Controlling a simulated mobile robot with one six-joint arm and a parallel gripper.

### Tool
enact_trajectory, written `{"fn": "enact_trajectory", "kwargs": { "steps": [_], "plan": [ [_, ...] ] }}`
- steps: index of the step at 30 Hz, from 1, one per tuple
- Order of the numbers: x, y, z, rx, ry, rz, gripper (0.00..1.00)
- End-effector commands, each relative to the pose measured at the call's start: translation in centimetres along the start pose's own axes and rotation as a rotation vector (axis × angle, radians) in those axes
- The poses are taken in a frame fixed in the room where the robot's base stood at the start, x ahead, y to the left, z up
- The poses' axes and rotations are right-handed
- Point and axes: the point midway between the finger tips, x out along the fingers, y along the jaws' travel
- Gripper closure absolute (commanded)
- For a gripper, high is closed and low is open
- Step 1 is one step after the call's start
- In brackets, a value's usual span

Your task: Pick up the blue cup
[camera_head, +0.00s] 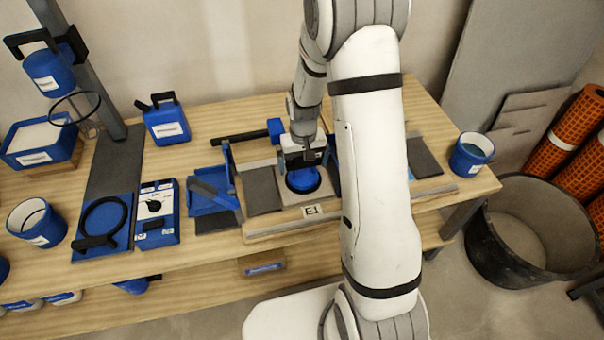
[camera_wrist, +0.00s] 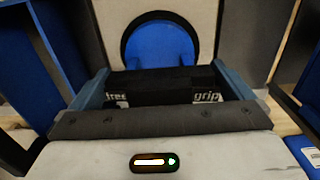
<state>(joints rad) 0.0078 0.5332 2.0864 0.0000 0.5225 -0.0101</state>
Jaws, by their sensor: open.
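A round blue cup with a black rim (camera_head: 303,180) lies on a pale tile on the workbench, behind the sign E1. In the wrist view the blue disc (camera_wrist: 160,45) shows at top centre, just beyond the fingers. My gripper (camera_head: 303,160) points down right over it and hides its back part. In the wrist view my gripper (camera_wrist: 162,88) is open, a finger at each side. A black bar with white lettering lies across between the fingers. I cannot tell whether the fingers touch it.
Grey tiles (camera_head: 262,190) flank the cup. A blue tray (camera_head: 210,195) stands left of it, and a blue jug (camera_head: 166,120) behind. A blue bucket (camera_head: 472,153) stands at the bench's right end, beside a large black tub (camera_head: 490,250) on the floor.

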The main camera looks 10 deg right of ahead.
Motion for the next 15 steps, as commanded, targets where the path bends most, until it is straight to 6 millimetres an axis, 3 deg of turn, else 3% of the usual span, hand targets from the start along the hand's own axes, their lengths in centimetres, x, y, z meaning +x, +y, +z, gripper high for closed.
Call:
{"fn": "enact_trajectory", "kwargs": {
  "steps": [6,15],
  "plan": [
    [0.08,0.03,0.0,0.001,0.0,0.0,0.0],
    [0.05,0.05,-0.01,0.001,0.001,0.0,0.24]
  ]
}}
